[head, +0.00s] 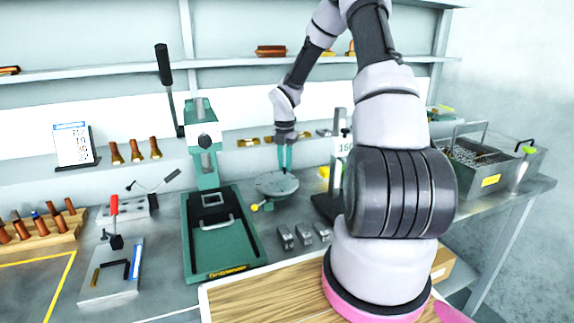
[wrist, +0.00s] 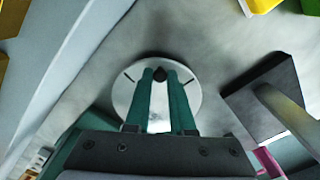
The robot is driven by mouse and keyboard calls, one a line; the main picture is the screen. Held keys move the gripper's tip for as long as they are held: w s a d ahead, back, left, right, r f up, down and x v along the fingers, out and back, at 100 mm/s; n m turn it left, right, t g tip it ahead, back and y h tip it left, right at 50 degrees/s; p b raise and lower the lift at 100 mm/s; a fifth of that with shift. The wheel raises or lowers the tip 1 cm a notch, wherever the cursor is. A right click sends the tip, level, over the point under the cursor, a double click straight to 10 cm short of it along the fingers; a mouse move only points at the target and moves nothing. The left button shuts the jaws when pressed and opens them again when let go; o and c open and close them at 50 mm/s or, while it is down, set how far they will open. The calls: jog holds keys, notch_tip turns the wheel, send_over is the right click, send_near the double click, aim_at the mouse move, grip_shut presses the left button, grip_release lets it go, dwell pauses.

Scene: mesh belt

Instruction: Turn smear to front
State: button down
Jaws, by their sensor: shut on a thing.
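A round grey metal disc (head: 272,186) lies flat on the bench, right of the green press. It also shows in the wrist view (wrist: 122,92), with short dark lines near its left and right edges. My gripper (head: 285,168) points down over the disc, its green fingers reaching to the middle. In the wrist view my gripper (wrist: 160,75) is shut on a small dark knob (wrist: 160,73) at the disc's centre. A yellow ball-ended lever (head: 255,207) sticks out at the disc's front left. I cannot make out a smear; the fingers hide part of the disc.
The green press (head: 215,245) stands close on the left. A dark-based stand (head: 328,207) stands close on the right, partly behind my arm. Several small metal blocks (head: 303,236) lie in front. A wooden board (head: 265,300) is at the front edge.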

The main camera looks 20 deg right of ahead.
jog(key=shift+w+a+n, duration=0.1)
jog(key=shift+w+n, duration=0.05)
jog(key=shift+n, duration=0.15)
jog(key=c, duration=0.8)
grip_release()
jog(key=shift+r, duration=0.1)
notch_tip(320, 180, up, 11)
jog(key=shift+f, duration=0.2)
